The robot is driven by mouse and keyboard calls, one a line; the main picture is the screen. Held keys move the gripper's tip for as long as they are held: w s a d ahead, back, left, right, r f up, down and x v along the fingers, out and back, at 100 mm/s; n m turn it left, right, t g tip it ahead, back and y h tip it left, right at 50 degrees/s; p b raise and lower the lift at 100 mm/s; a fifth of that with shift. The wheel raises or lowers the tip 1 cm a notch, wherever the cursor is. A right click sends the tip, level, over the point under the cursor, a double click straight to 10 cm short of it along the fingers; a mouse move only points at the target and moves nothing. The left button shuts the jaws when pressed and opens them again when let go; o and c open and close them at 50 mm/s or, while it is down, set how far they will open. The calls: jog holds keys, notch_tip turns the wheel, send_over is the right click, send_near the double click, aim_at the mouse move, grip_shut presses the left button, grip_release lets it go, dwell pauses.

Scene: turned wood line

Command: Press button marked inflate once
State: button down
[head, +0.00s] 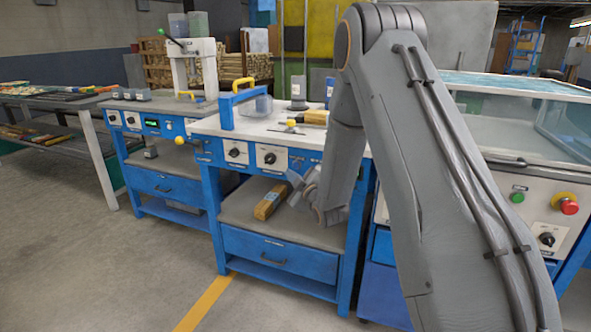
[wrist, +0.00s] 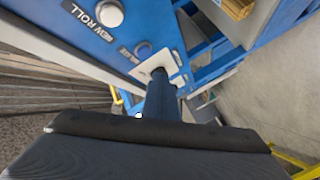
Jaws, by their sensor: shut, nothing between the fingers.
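The wrist view looks along a blue front panel (wrist: 85,32). Beyond these is a white plate (wrist: 143,73). My gripper (wrist: 159,74) is shut and empty, its tip over the plate and hiding part of it; I cannot tell whether it touches. No "inflate" marking is legible. In the head view my gripper (head: 296,182) is at the middle bench's front, below its white top (head: 270,127).
A wooden block (head: 270,201) lies on the bench's lower shelf (head: 238,211), close to my gripper. A yellow-handled blue device (head: 228,105) stands on top. At right, a cabinet has a green button (head: 517,197) and a red button (head: 569,207). The floor at front left is clear.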

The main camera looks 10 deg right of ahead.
jog(key=shift+w+d+b, duration=0.35)
jog(key=shift+w+d, duration=0.45)
jog(key=shift+w, duration=0.3)
jog(key=shift+w+d, duration=0.1)
jog(key=shift+w, duration=0.05)
dwell(1.2)
jog(key=shift+w+d, duration=0.1)
jog(key=shift+w, duration=0.1)
jog(key=shift+w+d+b, duration=0.25)
jog(key=shift+w+b, duration=0.05)
dwell(0.8)
jog(key=shift+s+a, duration=0.1)
jog(key=shift+s, duration=0.05)
jog(key=shift+s+a+p, duration=0.3)
jog(key=shift+s+a, duration=0.05)
jog(key=shift+s, duration=0.15)
dwell(0.3)
jog(key=s+a, duration=0.1)
jog(key=s, duration=0.1)
jog(key=s+a+p, duration=0.1)
jog(key=s+a, duration=0.1)
dwell(0.5)
